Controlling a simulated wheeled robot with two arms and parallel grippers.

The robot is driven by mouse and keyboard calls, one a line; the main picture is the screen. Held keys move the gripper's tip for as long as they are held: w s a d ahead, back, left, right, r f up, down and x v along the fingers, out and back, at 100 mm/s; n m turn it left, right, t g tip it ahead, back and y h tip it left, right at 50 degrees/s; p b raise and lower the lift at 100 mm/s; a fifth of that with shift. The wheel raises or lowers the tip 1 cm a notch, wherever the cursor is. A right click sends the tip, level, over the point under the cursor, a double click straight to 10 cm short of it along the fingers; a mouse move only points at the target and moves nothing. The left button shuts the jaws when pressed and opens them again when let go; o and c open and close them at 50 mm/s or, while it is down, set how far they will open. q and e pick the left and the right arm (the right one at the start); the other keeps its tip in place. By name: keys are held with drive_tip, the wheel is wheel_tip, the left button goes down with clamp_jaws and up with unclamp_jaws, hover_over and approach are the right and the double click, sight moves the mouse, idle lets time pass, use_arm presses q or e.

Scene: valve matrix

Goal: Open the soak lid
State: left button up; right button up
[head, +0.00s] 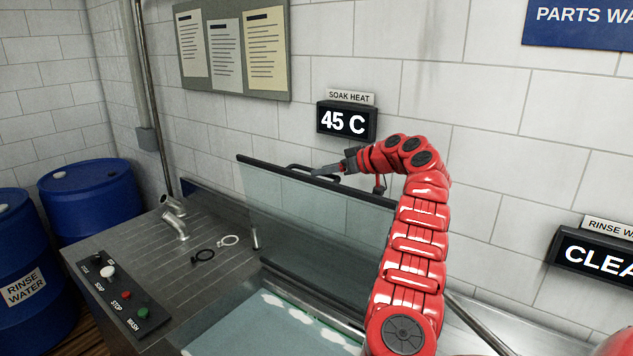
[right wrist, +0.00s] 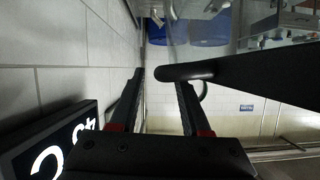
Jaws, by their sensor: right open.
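The soak lid (head: 310,222) is a glass panel with a dark frame. It stands raised and steeply tilted at the back of the soak tank (head: 228,308), whose pale liquid shows below. A dark handle (head: 298,168) sits along the lid's top edge. My right gripper (head: 325,171) is at this top edge beside the handle. In the right wrist view my right gripper (right wrist: 159,80) has its fingers apart, and a black bar (right wrist: 245,72) crosses over one finger, its rounded end near the gap. Whether it touches the fingers I cannot tell. My left gripper is out of view.
A SOAK HEAT display (head: 347,121) reading 45 C is on the wall close behind my right gripper. Blue barrels (head: 92,200) stand at far left.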

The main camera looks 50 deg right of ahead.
drive_tip(key=b+v, duration=0.2)
drive_tip(key=v, duration=1.1)
drive_tip(key=shift+s+r, duration=0.2)
drive_tip(key=shift+f, duration=0.1)
